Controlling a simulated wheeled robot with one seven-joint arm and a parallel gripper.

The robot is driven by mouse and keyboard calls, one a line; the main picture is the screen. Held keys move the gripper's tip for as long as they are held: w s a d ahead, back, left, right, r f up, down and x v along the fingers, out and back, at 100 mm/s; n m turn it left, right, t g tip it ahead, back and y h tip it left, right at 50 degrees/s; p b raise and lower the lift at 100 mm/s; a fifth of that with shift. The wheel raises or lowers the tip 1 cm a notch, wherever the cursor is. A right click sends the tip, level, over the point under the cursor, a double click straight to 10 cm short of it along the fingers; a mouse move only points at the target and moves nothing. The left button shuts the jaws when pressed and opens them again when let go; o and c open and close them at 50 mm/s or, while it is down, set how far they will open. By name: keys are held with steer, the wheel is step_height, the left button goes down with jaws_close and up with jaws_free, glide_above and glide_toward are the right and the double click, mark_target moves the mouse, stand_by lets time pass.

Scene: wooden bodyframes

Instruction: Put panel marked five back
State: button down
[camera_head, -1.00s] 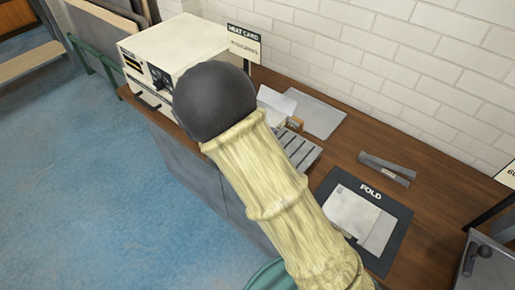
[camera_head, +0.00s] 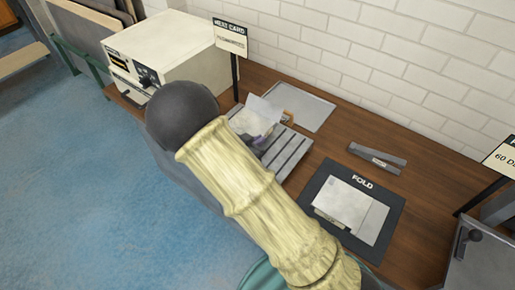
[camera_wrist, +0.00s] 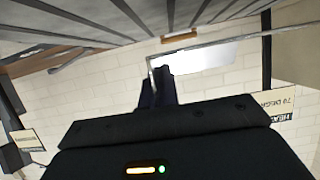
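No panel with a readable five shows. A pale sheet-like panel (camera_head: 262,108) stands tilted at the far end of the slotted grey rack (camera_head: 282,153) in the head view, with a small purplish and yellow shape below it. A folded white panel (camera_head: 345,205) lies on the dark FOLD mat (camera_head: 315,187). My gripper is hidden behind my arm in the head view. In the wrist view its dark fingers (camera_wrist: 157,88) look close together, by the corner of a bright pale surface (camera_wrist: 195,60). Whether they grip it, I cannot tell.
A cream machine (camera_head: 160,50) stands at the bench's left end, beside a HEAT CARD sign (camera_head: 230,37). A grey tray (camera_head: 300,104) lies behind the rack. A stapler-like grey tool (camera_head: 377,157) lies right of it. The brick wall bounds the bench.

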steer(key=shift+f, duration=2.05)
steer(key=shift+f, duration=0.2)
steer(key=c, duration=1.7)
jaws_free()
steer(key=shift+r, duration=0.2)
steer(key=v, duration=1.2)
steer(key=shift+b, duration=0.4)
